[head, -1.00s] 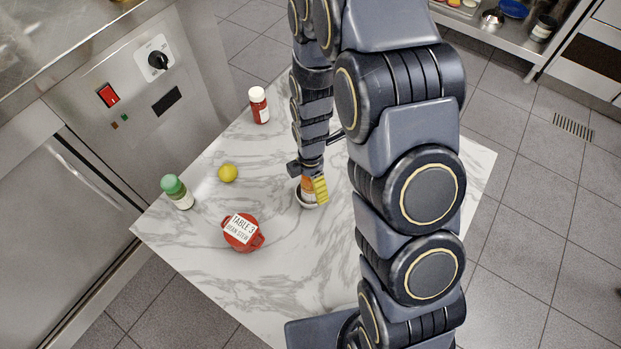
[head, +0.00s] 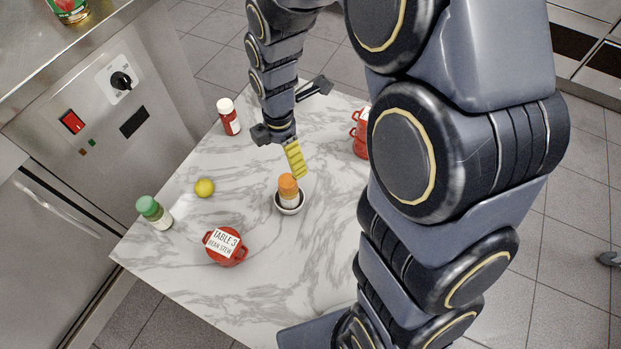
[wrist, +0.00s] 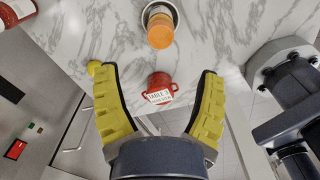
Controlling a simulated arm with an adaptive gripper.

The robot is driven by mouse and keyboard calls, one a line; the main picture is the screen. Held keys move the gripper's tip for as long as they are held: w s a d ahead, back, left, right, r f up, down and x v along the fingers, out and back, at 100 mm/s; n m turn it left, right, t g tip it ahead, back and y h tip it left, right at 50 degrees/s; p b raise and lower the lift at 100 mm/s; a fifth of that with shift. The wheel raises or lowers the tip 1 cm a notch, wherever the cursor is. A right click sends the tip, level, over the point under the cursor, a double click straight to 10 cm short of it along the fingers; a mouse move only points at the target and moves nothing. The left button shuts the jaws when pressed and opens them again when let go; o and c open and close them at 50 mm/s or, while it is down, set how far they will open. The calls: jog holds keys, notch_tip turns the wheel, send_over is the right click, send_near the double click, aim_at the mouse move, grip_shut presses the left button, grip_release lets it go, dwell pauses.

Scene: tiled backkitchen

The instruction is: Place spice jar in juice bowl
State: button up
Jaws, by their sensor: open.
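An orange-capped spice jar (head: 288,187) stands inside a small grey-white bowl (head: 291,210) on the marble table. The jar sticks up above the rim and looks roughly upright. My gripper (head: 296,172) is above and behind the jar in the head view, where one yellow finger shows and the other is hard to make out. In the wrist view my gripper (wrist: 153,70) has its two yellow fingers wide apart with nothing between them. The orange cap (wrist: 160,32) shows beyond the fingertips, apart from them.
A red pot (head: 226,258) with a "Table 3 bean stew" label sits front left of the bowl. A lemon (head: 204,188), a green-capped jar (head: 160,217) and a white-capped red jar (head: 229,120) stand to the left. Another red pot (head: 361,143) is partly hidden behind my arm.

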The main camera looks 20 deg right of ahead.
jog(key=s+d+r+m+g, duration=0.1)
jog(key=s+r+m, duration=0.5)
jog(key=s+m, duration=0.4)
jog(key=s+d+r+m, duration=0.2)
jog(key=s+r+m, duration=0.4)
jog(key=s+m, duration=0.5)
jog(key=shift+r+m+g, duration=0.25)
jog(key=shift+m+g, duration=0.15)
